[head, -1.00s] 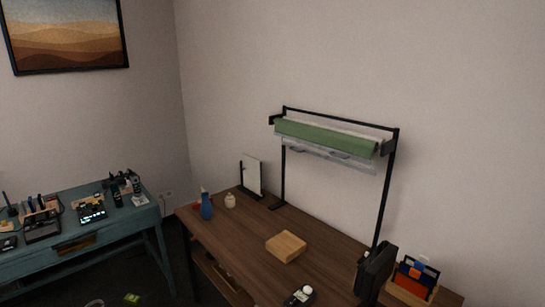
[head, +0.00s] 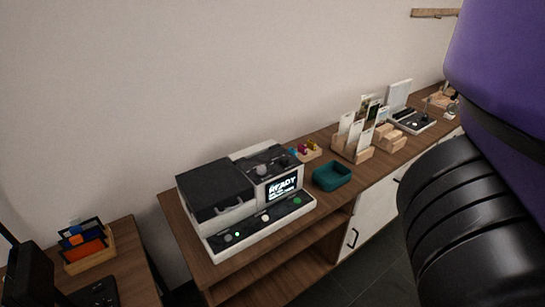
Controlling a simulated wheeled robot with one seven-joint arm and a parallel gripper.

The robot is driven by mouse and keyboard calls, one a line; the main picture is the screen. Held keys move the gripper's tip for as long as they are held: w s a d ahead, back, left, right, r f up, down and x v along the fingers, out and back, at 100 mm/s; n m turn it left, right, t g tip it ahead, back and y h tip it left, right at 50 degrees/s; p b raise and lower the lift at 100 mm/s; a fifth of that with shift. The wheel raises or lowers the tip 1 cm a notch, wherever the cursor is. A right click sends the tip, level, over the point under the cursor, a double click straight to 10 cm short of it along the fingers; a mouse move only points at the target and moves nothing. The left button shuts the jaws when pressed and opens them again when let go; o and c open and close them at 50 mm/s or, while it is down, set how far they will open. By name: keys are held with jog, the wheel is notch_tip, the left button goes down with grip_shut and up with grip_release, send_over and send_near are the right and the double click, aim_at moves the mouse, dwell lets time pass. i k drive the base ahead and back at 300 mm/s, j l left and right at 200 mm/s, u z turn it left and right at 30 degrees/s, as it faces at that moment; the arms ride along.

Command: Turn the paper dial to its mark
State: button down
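A white and dark grey machine (head: 222,229) stands on a wooden cabinet top in the middle of the head view. Its small screen (head: 284,187) reads READY. A dark round knob (head: 262,170) sits on the panel above the screen; I cannot tell whether it is the paper dial, and no mark can be made out. Several small buttons line the front edge, among them a green one (head: 297,201). My purple and black arm fills the right side of the view. My gripper is not in view.
A teal tray (head: 332,176) lies right of the machine. Farther right are a wooden holder with cards (head: 352,147), wooden blocks (head: 389,138) and a small flat device (head: 412,121). A lower desk with an orange and blue item box (head: 88,259) is at left.

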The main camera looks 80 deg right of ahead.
aim_at(261, 169)
jog(key=l+z, duration=0.15)
jog(key=z, duration=1.3)
jog(key=i+j, duration=0.05)
